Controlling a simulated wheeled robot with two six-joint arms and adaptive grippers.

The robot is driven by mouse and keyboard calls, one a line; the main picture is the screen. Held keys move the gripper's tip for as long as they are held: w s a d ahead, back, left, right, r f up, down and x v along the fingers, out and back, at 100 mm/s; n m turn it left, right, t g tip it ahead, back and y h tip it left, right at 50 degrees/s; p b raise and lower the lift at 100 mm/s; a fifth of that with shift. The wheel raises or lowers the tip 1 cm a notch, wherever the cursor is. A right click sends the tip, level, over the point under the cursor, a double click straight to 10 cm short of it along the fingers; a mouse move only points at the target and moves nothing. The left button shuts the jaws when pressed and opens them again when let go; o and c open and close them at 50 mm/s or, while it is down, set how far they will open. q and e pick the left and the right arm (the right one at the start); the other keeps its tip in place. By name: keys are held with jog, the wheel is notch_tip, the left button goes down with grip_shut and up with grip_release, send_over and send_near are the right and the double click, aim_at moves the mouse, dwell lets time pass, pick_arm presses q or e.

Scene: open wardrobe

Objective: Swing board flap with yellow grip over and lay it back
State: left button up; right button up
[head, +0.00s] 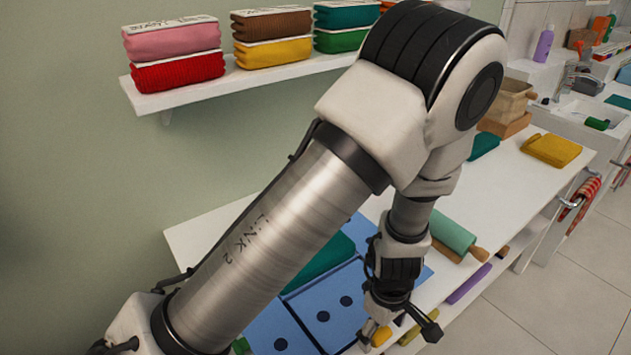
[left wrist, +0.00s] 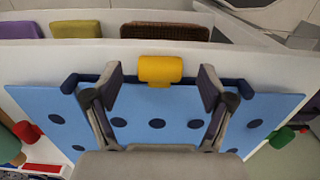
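A blue folding board (head: 330,312) with dark round dots lies on the white table, partly hidden by my left arm. A dark green folded cloth (head: 338,250) shows on it. The yellow grip (head: 381,337) is at the board's near right edge. In the left wrist view the yellow grip (left wrist: 160,70) sits on the edge of the blue board (left wrist: 180,106). My left gripper (head: 398,318) is just above it, pointing down. Its fingers (left wrist: 161,76) are spread on both sides of the yellow grip, with gaps. My right gripper is not in view.
The board also has a red grip (left wrist: 27,130) and a green grip (left wrist: 283,137). A teal roller with wooden handles (head: 452,233) and a yellow folded cloth (head: 551,149) lie on the table. A wall shelf (head: 180,97) with folded knitwear is at the upper left.

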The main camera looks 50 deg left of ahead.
pick_arm(q)
notch_tip(320, 180, up, 9)
jog(key=p, duration=0.7)
jog(key=shift+f, duration=0.3)
dwell(0.8)
